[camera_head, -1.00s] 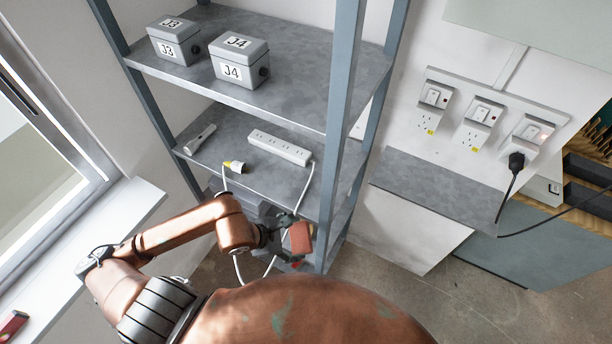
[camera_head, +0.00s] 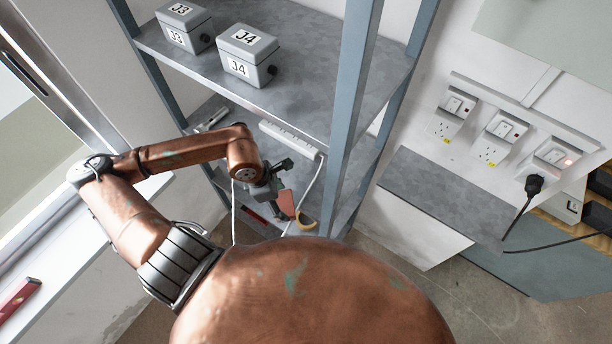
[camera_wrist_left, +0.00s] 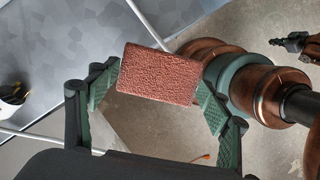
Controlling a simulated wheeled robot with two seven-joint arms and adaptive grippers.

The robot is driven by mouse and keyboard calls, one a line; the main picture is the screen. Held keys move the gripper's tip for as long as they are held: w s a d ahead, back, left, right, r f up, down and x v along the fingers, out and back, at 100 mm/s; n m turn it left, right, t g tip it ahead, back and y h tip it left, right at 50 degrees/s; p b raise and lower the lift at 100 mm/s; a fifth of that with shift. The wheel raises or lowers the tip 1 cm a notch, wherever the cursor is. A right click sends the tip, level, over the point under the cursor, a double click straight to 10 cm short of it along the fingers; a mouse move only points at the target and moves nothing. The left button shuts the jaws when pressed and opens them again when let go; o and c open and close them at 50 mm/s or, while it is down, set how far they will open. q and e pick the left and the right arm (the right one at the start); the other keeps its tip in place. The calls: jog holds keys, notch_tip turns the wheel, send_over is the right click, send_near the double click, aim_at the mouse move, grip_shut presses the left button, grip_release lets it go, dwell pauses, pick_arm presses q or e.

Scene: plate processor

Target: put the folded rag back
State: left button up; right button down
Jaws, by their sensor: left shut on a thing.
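The folded rag is a reddish-brown, rough-textured block (camera_head: 287,204). My left gripper (camera_head: 281,200) is shut on it and holds it in front of the shelf rack's lower part, near the front right post. In the left wrist view the rag (camera_wrist_left: 160,74) sits tilted between the two green finger pads of my left gripper (camera_wrist_left: 155,97). What looks like my right gripper (camera_wrist_left: 292,42) shows small and dark at the upper right there; its jaws are unclear. The head view does not show it.
The shelf rack's top board (camera_head: 310,75) carries grey boxes J3 (camera_head: 184,27) and J4 (camera_head: 247,55). A white power strip (camera_head: 288,137) lies on the board below, with a white cable hanging down. The rack's blue-grey post (camera_head: 352,85) stands close.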

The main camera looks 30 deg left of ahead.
pick_arm(q)
jog(key=w+p, duration=0.1)
jog(key=w, duration=0.3)
jog(key=w+p, duration=0.1)
jog(key=w, duration=0.3)
jog(key=w+d+p, duration=0.1)
jog(key=w, duration=0.2)
jog(key=shift+w+r, duration=0.1)
jog(key=shift+w, duration=0.6)
jog(key=shift+f+p, duration=0.3)
jog(key=shift+f, duration=0.2)
notch_tip(320, 180, down, 2)
jog(key=shift+p, duration=0.55)
jog(key=shift+f, duration=0.35)
jog(key=o, duration=1)
pick_arm(e)
jog(key=r, duration=0.1)
jog(key=w+r, duration=0.1)
jog(key=r, duration=0.1)
jog(key=w+r, duration=0.1)
jog(key=r, duration=0.1)
jog(key=shift+d, duration=0.15)
